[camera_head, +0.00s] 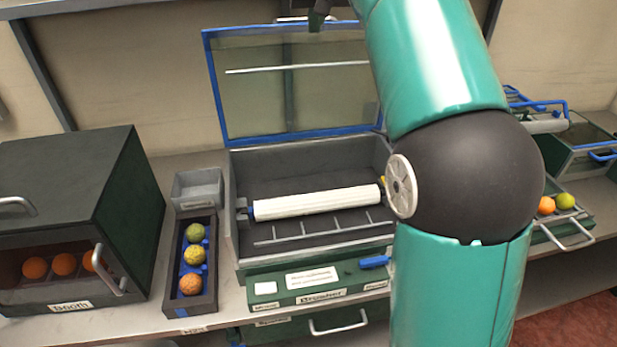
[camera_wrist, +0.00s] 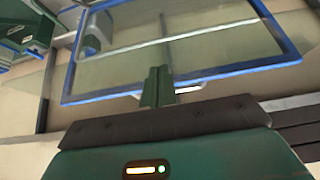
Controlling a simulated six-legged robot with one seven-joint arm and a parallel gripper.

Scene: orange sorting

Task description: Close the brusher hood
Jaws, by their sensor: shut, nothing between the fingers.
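The brusher (camera_head: 310,260) is a grey-green box with a white roller (camera_head: 316,201) inside. Its hood (camera_head: 300,95), a clear panel in a blue frame, stands open and upright at the back of the box. The hood also fills the upper part of the wrist view (camera_wrist: 215,40), with a white handle (camera_wrist: 187,91) by its blue edge. My gripper (camera_wrist: 158,72) is shut and empty, its fingers overlapping that edge near the handle. I cannot tell whether they touch it. In the head view, my gripper shows only partly at the hood's top edge, and my arm hides the brusher's right side.
Left of the brusher are a narrow tray (camera_head: 205,298) of several fruits, a small grey bin (camera_head: 198,187) and a dark booth (camera_head: 75,200) with oranges. At the right, two fruits (camera_head: 556,203) lie by another station. A wall stands close behind the hood.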

